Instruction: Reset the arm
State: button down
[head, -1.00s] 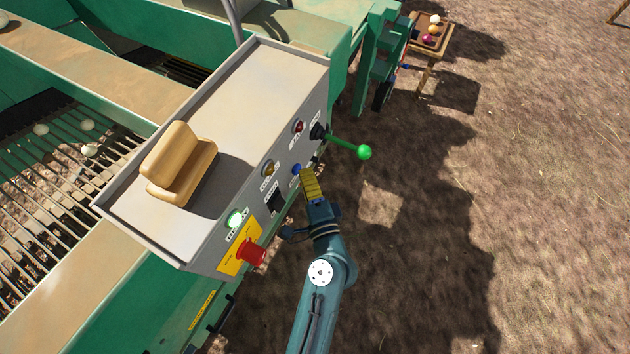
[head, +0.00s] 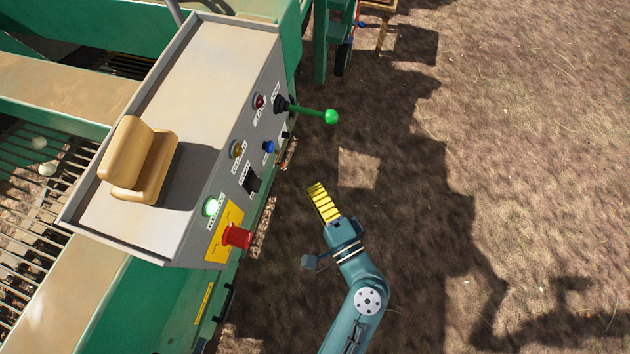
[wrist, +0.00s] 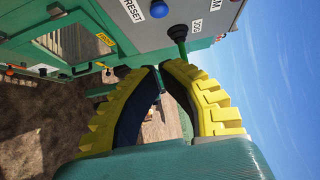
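My gripper (head: 315,187) is in the open air to the right of the control box (head: 210,65), apart from its panel and touching nothing. Its yellow fingers (wrist: 115,110) bend toward each other and their tips come together in the wrist view, with nothing held between them. My arm reaches up from the bottom of the head view. The panel has a blue button (head: 268,147), which also shows in the wrist view (wrist: 159,9) beside a RESET label. A green-knobbed lever (head: 331,116) sticks out above my gripper in the head view.
Bare ground (head: 530,150) lies open to the right.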

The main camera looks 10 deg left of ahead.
dwell(0.4)
jog(key=w+a+r+n+p, duration=0.1)
jog(key=w+r+n, duration=0.2)
jog(key=r, duration=0.5)
jog(key=w+a+r+n+y, duration=0.1)
jog(key=w+a+r+n, duration=0.2)
jog(key=r, duration=0.6)
jog(key=w+r+n+p, duration=0.15)
jog(key=r+n, duration=0.25)
jog(key=r, duration=0.4)
jog(key=d+r+n+t+h, duration=0.2)
jog(key=d+r+t+h, duration=0.15)
jog(key=r, duration=0.75)
jog(key=s+d+r+m+t+h, duration=0.1)
jog(key=s+d+r+t+h, duration=0.15)
jog(key=d+h, duration=0.2)
jog(key=s+d+r+m+t+h, duration=0.1)
jog(key=s+d+r+h, duration=0.3)
jog(key=d, duration=0.2)
notch_tip(320, 180, up, 38)
jog(key=p, duration=3.7)
jog(key=shift+a+p, duration=0.3)
jog(key=shift+p, duration=0.1)
